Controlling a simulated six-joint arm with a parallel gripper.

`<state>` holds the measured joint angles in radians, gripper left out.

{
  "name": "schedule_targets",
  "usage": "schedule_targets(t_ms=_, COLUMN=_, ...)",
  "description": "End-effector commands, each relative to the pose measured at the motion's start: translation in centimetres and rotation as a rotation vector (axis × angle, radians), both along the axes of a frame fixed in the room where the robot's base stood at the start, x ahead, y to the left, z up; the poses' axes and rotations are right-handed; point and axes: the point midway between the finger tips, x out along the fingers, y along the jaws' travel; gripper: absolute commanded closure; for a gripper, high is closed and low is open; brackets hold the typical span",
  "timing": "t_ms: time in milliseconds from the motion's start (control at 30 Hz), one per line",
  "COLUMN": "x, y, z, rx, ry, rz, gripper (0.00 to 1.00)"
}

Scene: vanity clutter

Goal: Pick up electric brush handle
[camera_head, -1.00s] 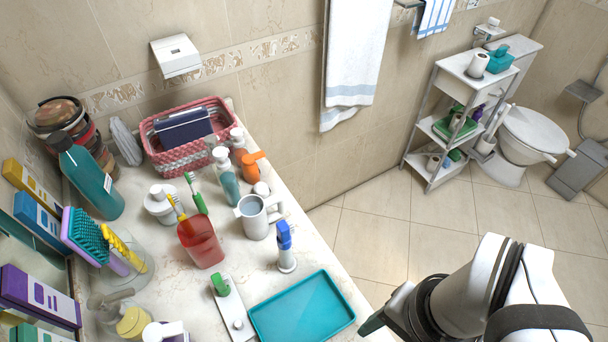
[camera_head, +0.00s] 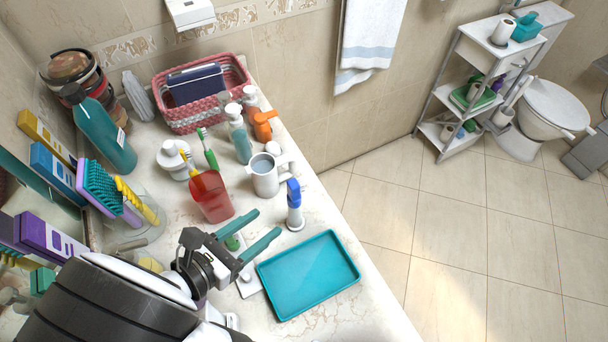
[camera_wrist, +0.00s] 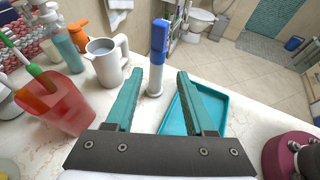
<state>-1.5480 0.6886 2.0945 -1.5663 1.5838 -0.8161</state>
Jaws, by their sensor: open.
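The upright white handle with a blue top (camera_head: 294,205), which looks like the electric brush handle, stands on the counter behind the teal tray. It also shows in the wrist view (camera_wrist: 157,60), beyond and between my fingertips. My gripper (camera_head: 266,223) is open and empty, with teal fingers pointing toward it. In the wrist view my gripper (camera_wrist: 160,74) has a clear gap between its fingers. The handle is not between the jaws; it stands a little ahead of them.
A teal tray (camera_head: 308,275) lies right of my gripper. A grey-white pitcher (camera_head: 265,176) and a red cup (camera_head: 210,196) with toothbrushes stand close by on the left. The counter's right edge drops to the floor.

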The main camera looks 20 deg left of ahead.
Motion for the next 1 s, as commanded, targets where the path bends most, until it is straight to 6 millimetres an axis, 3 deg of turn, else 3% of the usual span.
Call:
schedule_targets(t_ms=200, x=5.4, y=-2.4, z=-2.4, rx=-0.002, ry=0.002, rz=-0.009, gripper=0.46)
schedule_targets(t_ms=600, x=11.3, y=-4.3, z=-5.7, rx=0.002, ry=0.003, rz=-0.009, gripper=0.46)
schedule_targets(t_ms=900, x=12.3, y=-4.6, z=-6.1, rx=0.006, ry=0.002, rz=-0.005, gripper=0.46)
schedule_targets(t_ms=1000, x=12.3, y=-4.6, z=-6.1, rx=0.005, ry=0.001, rz=-0.005, gripper=0.62)
